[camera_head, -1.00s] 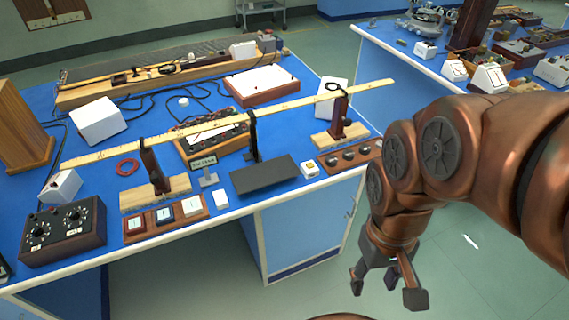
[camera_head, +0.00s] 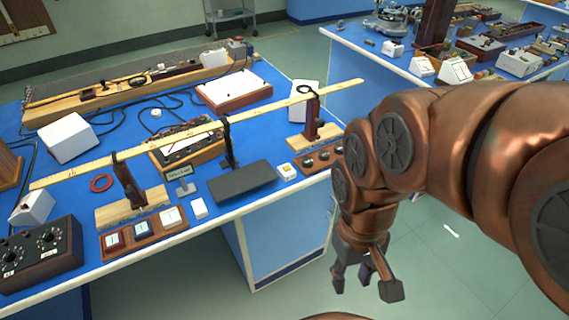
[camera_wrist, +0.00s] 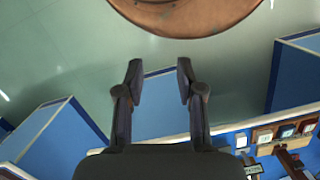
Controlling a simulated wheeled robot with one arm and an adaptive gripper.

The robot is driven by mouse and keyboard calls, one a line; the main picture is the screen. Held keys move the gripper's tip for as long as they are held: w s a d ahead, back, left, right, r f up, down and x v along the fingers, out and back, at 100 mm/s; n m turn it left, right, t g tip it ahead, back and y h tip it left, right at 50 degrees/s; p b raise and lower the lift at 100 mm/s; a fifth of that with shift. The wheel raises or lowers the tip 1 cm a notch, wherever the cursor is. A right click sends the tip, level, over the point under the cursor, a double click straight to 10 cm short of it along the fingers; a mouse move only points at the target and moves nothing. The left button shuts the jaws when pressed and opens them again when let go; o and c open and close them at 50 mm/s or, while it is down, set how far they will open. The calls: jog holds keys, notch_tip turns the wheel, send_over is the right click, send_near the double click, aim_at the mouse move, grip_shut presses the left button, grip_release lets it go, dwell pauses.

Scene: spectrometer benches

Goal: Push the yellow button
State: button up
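The yellow button (camera_head: 288,170) is a small yellow square on a white box. The box lies near the front edge of the blue bench, between a dark grey plate (camera_head: 243,182) and a wooden strip with dark round knobs (camera_head: 322,158). My gripper (camera_head: 365,285) hangs in front of the bench, over the floor, to the right of the button and lower in the picture. It is apart from the button. In the wrist view my gripper (camera_wrist: 160,75) has its two fingers spread, with nothing between them. I cannot make out the yellow button there.
A three-button wooden panel (camera_head: 143,233) and a dark knob box (camera_head: 42,247) sit along the bench's front edge. A long wooden ruler (camera_head: 180,138) spans stands above the bench. A second bench (camera_head: 375,62) stands behind at the right. Floor (camera_head: 430,235) is clear beside my gripper.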

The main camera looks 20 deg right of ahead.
grip_shut()
dwell(1.3)
